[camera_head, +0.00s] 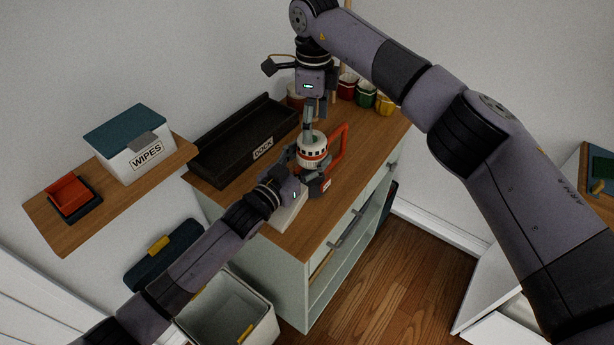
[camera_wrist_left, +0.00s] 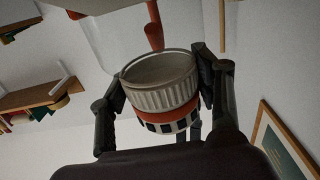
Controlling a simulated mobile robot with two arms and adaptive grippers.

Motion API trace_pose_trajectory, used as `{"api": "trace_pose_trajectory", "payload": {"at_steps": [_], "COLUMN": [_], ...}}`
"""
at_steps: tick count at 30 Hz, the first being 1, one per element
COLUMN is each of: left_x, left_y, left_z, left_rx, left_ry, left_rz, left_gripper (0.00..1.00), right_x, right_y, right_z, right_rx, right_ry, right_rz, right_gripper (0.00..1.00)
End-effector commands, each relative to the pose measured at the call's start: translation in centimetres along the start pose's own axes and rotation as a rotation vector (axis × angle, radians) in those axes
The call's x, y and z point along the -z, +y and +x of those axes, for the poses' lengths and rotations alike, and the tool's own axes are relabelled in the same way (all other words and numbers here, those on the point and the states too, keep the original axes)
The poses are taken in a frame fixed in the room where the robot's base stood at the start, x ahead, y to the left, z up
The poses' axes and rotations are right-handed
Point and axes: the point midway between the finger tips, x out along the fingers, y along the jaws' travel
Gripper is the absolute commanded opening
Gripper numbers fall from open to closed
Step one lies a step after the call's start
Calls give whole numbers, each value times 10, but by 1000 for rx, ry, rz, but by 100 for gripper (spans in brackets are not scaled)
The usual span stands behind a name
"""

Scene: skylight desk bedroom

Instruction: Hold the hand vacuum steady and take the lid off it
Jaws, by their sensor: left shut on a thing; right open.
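The hand vacuum (camera_head: 312,151) stands near the middle of the cabinet top, with a white upper part, dark windows, a red band and a red handle (camera_head: 339,148) on its right. My left gripper (camera_head: 307,166) comes in from the lower left and is shut around its body. In the left wrist view, the two fingers (camera_wrist_left: 161,86) press on either side of the ribbed pale body (camera_wrist_left: 160,90). I cannot tell the lid apart from the body. My right gripper (camera_head: 308,122) is open, pointing down just above the vacuum; whether it touches is unclear.
A black tray marked DOCK (camera_head: 236,150) lies behind to the left. Red, green and yellow pots (camera_head: 365,97) stand at the back right. A wall shelf (camera_head: 50,228) holds a WIPES box (camera_head: 148,160) and a small red tray. A bin (camera_head: 228,308) stands below left.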

Motion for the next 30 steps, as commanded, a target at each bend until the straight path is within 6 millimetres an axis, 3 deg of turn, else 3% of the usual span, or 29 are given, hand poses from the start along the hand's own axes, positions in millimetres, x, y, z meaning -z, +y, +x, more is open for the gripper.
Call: {"api": "trace_pose_trajectory", "payload": {"at_steps": [11, 24, 30], "left_x": [-2, -3, -3], "left_y": [1, 1, 2], "left_z": [0, 0, 0], "left_rx": [-1, -1, -1], "left_ry": [-4, -5, -6], "left_rz": [-5, -6, -7], "left_gripper": [0, 0, 0], "right_x": [0, -2, -2], "right_y": [0, 0, 0], "right_z": [0, -1, 1], "right_rx": [1, 5, 3], "right_ry": [0, 7, 7], "right_rz": [43, 633, 773], "right_gripper": [67, 67, 67]}}
